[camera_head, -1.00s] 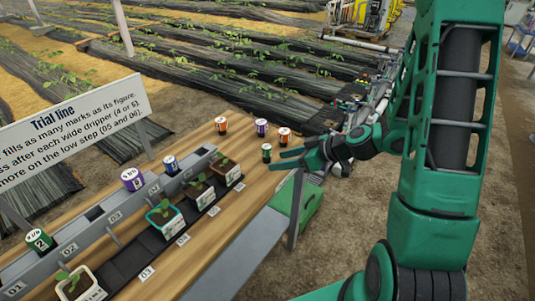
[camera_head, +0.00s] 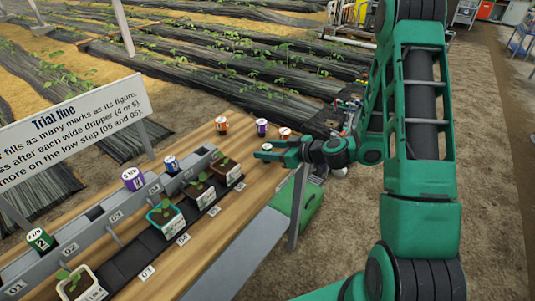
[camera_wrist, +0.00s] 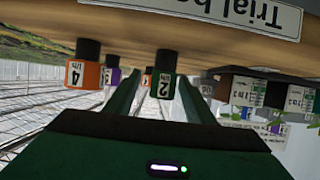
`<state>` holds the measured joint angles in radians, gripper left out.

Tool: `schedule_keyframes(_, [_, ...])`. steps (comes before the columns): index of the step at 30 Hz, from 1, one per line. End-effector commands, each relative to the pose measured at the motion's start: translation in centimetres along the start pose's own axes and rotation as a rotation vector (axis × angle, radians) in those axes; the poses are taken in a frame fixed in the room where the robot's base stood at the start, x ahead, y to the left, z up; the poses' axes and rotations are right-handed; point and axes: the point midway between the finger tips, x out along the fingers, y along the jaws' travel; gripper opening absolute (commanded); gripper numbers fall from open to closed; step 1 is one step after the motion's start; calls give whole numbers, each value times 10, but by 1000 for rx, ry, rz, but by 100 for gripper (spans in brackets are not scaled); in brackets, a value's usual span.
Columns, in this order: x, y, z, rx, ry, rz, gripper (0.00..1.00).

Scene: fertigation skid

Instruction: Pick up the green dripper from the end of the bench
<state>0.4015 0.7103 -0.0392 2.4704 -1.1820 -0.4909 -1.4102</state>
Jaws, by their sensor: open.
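The green dripper (camera_wrist: 163,84), with a dark cap and marked 2 l/h, stands upright on the bench end. In the wrist view, which is upside down, it shows between the two fingers of my gripper (camera_wrist: 157,92). In the head view my gripper (camera_head: 263,154) is open and level at the bench end. Only the dripper's top (camera_head: 267,146) shows there, as the fingers hide the rest. I cannot tell whether either finger touches it.
An orange dripper (camera_head: 285,133), a purple one (camera_head: 262,127) and another orange one (camera_head: 221,125) stand close by on the bench. Potted seedlings (camera_head: 226,169) and a grey rail (camera_head: 118,218) with drippers lie to the left. A sign (camera_head: 75,130) stands behind the rail.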

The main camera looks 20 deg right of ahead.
Motion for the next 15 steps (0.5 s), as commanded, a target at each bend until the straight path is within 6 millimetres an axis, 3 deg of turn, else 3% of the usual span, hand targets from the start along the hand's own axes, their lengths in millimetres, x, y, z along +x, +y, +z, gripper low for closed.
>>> schedule_keyframes(7, [34,-3,0,-2,0,-3,49])
schedule_keyframes(15, [43,-2,0,0,0,-1,49])
